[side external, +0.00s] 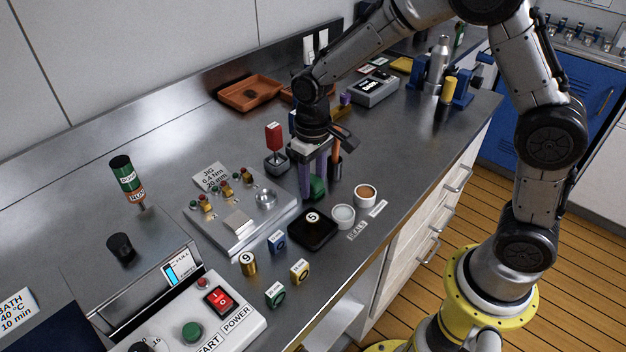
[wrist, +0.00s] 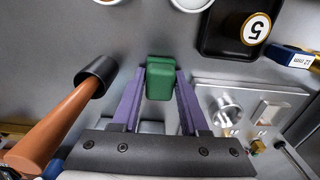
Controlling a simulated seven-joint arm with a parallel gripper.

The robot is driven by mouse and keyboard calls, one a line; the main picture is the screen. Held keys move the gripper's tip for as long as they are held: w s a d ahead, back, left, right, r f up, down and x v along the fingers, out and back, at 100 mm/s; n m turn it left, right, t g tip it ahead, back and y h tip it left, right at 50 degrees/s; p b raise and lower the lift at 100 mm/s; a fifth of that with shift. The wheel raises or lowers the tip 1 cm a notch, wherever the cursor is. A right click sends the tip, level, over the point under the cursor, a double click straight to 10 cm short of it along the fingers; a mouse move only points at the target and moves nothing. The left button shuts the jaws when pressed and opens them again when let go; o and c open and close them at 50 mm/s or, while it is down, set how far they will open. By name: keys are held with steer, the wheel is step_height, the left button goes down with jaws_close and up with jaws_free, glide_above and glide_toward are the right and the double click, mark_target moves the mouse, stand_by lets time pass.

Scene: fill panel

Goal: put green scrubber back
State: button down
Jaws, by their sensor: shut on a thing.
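The green scrubber (side external: 317,187) is between the fingertips of my gripper (side external: 318,186), low over the steel bench. It also shows in the wrist view (wrist: 160,80) as a dark green block gripped between the two purple fingers (wrist: 158,88). My gripper points down and is shut on it. I cannot tell whether the scrubber touches the bench. The fingers partly hide it in the side external view.
A wooden-handled tool (wrist: 52,128) in a black cup stands close beside my fingers. A red-topped item (side external: 274,138) stands in a dark holder to the left. The jig panel (side external: 238,222), black tray (side external: 312,230) and two small round dishes (side external: 343,216) are nearby.

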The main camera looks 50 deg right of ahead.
mark_target(313, 179)
steer(key=shift+f, duration=0.15)
steer(key=shift+c, duration=2.1)
jaws_free()
step_height(313, 179, up, 12)
steer(key=s+d+r+t, duration=0.2)
steer(key=s+d, duration=0.1)
steer(key=s, duration=0.8)
steer(key=s+d+r+t, duration=0.2)
steer(key=s+d+t, duration=0.1)
steer(key=s, duration=0.8)
steer(key=shift+t, duration=0.3)
